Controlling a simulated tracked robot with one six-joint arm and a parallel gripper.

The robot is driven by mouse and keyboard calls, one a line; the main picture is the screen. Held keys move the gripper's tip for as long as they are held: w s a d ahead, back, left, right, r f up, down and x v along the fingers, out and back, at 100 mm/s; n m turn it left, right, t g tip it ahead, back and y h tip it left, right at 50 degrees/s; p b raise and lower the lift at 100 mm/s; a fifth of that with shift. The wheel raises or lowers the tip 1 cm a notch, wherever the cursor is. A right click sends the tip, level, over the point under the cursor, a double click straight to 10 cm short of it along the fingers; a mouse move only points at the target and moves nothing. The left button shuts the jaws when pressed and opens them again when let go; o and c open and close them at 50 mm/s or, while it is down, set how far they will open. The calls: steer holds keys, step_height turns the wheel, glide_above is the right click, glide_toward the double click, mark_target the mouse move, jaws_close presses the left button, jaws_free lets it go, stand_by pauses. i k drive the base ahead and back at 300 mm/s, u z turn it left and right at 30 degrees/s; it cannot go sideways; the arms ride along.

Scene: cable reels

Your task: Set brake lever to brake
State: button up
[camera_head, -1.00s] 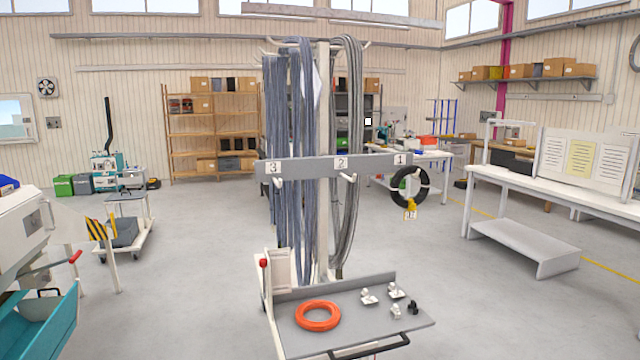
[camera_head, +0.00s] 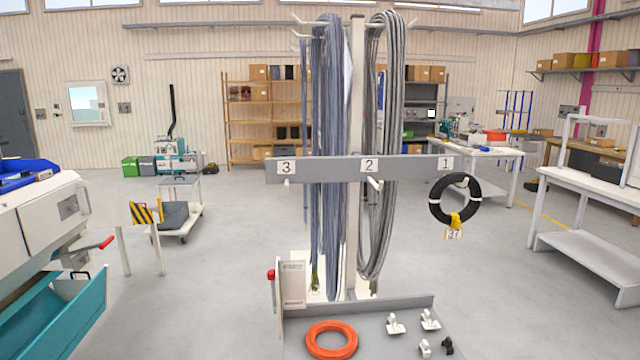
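A lever with a red knob (camera_head: 271,275) stands nearly upright at the left side of the cable cart, beside a white panel (camera_head: 292,284) with small print that I cannot read. A second lever with a red grip (camera_head: 104,243) sticks out to the right from the white machine at the left. No label in view tells which of these is the brake lever. My gripper is not in view.
The cart's grey tray (camera_head: 375,312) holds an orange ring (camera_head: 332,340) and several small clips. Grey cables hang from the rack (camera_head: 365,169), and a black coil (camera_head: 455,200) hangs at hook 1. A striped stand (camera_head: 146,213) is at the left. Floor is free between machine and cart.

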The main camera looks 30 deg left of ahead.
mark_target(271, 273)
steer(key=u, duration=0.7)
steer(key=i, duration=0.85)
steer(key=u, duration=0.6)
